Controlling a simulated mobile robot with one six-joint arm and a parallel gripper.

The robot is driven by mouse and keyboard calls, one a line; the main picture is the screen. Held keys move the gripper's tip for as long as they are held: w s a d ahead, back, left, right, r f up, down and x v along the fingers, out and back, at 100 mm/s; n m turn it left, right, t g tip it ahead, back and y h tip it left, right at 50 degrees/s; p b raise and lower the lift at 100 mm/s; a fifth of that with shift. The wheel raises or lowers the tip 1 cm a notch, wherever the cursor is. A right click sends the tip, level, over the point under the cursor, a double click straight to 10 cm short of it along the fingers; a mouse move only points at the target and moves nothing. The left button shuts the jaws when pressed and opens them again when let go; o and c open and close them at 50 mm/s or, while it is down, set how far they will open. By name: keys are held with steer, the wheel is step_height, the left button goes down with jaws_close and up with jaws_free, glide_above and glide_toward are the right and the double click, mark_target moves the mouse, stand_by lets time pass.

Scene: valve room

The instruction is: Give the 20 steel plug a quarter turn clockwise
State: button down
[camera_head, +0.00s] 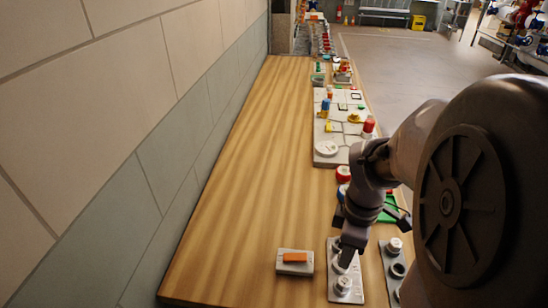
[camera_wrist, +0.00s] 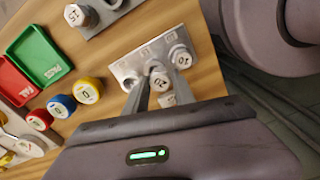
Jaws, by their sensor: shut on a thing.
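A steel plug marked 20 (camera_wrist: 160,81) sits upright near the middle of a grey steel plate (camera_wrist: 127,68) in the wrist view. My gripper (camera_wrist: 156,92) is shut on this plug, with one finger on each side of it. In the head view my gripper (camera_head: 343,258) reaches down over the same plate (camera_head: 334,293) and hides most of the plug. A second plug (camera_wrist: 180,56) stands on the plate beside it.
Another plate with a plug marked 15 (camera_wrist: 77,15) lies close by. Red (camera_wrist: 14,82) and green (camera_wrist: 40,56) trays and several coloured round pieces are at the left of the wrist view. An orange block on a pale base (camera_head: 295,258) stands nearby. The bench's left side (camera_head: 235,180) is clear.

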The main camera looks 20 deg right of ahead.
steer(key=shift+w+d+f+p, duration=0.15)
steer(key=shift+w+d, duration=0.35)
steer(key=shift+w, duration=0.35)
steer(key=shift+w+d+f+p, duration=0.1)
steer(key=shift+w+d+p, duration=0.1)
steer(key=shift+w+d, duration=0.45)
steer(key=shift+w+d+f+p, duration=0.15)
steer(key=shift+w+d, duration=0.2)
steer(key=shift+w, duration=0.65)
steer(key=shift+r, duration=0.1)
steer(key=shift+r+n+p, duration=0.15)
steer(key=shift+n+p, duration=0.35)
steer(key=n+p, duration=0.2)
steer(key=n, duration=0.1)
steer(key=n+p, duration=0.2)
steer(key=n, duration=0.1)
steer(key=shift+n+p, duration=0.45)
steer(key=shift+n, duration=0.65)
steer(key=shift+f, duration=0.2)
steer(key=shift+f, duration=0.1)
steer(key=shift+w+d+f, duration=0.25)
steer(key=shift+w+f, duration=0.1)
steer(key=shift+w, duration=0.05)
